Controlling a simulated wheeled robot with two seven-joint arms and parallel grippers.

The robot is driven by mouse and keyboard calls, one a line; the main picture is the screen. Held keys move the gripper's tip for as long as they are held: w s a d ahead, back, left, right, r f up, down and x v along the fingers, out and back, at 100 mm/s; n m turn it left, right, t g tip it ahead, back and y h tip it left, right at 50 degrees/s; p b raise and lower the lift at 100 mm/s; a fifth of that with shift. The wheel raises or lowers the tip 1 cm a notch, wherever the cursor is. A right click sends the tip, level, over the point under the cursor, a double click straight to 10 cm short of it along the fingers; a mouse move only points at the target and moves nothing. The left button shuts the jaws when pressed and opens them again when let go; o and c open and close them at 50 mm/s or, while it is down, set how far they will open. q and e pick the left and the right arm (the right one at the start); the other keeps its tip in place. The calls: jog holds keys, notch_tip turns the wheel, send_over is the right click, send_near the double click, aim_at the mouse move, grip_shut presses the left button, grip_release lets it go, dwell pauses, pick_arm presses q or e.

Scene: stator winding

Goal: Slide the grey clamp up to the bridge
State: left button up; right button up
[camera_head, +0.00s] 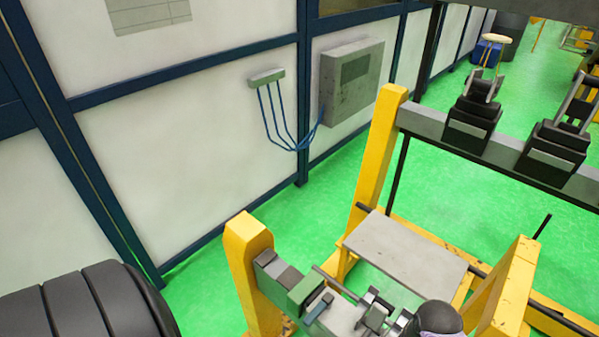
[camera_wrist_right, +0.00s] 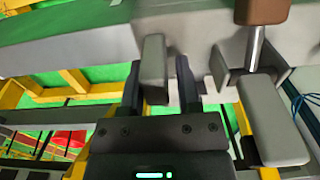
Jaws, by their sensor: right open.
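In the right wrist view, a grey upright block that looks like the grey clamp (camera_wrist_right: 153,62) stands between the two black fingers of my right gripper (camera_wrist_right: 160,85). The fingers are open, one on each side of it; I cannot tell whether either touches it. Behind it runs a pale grey bar (camera_wrist_right: 200,50) with a green top. In the head view, a dark rounded part at the bottom (camera_head: 440,318) sits beside small grey fittings (camera_head: 375,308) on a rail; which fitting is the clamp is unclear. I cannot tell for sure which part is the bridge. My left gripper is not in view.
A metal rod with a brown knob (camera_wrist_right: 263,10) and a larger grey block (camera_wrist_right: 272,120) stand close on the right in the wrist view. Yellow posts (camera_head: 377,150) and a grey plate (camera_head: 405,250) surround the rail. A dark beam (camera_head: 500,145) carries black fixtures.

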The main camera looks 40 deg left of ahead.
jog(key=shift+d, duration=0.2)
jog(key=shift+a, duration=0.35)
jog(key=shift+a, duration=0.1)
jog(key=shift+d, duration=0.25)
jog(key=shift+o, duration=1.4)
